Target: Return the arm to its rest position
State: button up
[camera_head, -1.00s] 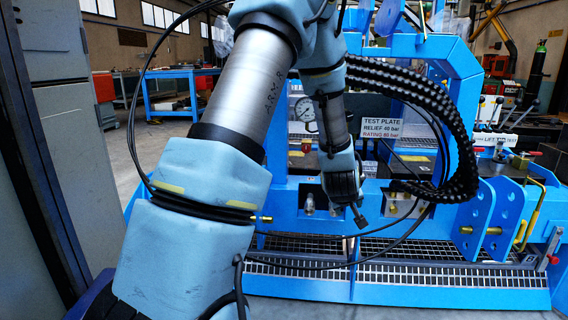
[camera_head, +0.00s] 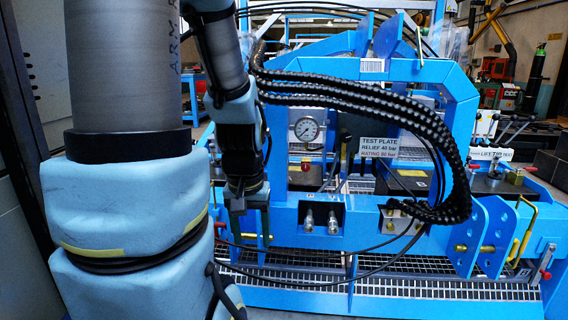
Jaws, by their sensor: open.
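My arm fills the left side of the view, with its pale blue padded links close to the camera. My gripper (camera_head: 252,238) hangs downward left of the middle, its fingers apart and nothing seen between them. It is in front of the left part of the blue test rig (camera_head: 380,278). I cannot tell how far it is from the rig.
The rig carries a pressure gauge (camera_head: 307,130), a test plate sign (camera_head: 379,146) and two metal fittings (camera_head: 320,219) right of my gripper. A bundle of black hoses (camera_head: 370,100) arches across it. A grey cabinet (camera_head: 22,215) stands at the far left, close to my arm.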

notch_tip(320, 180, up, 23)
jog(key=p, duration=2.1)
jog(key=shift+r, duration=0.15)
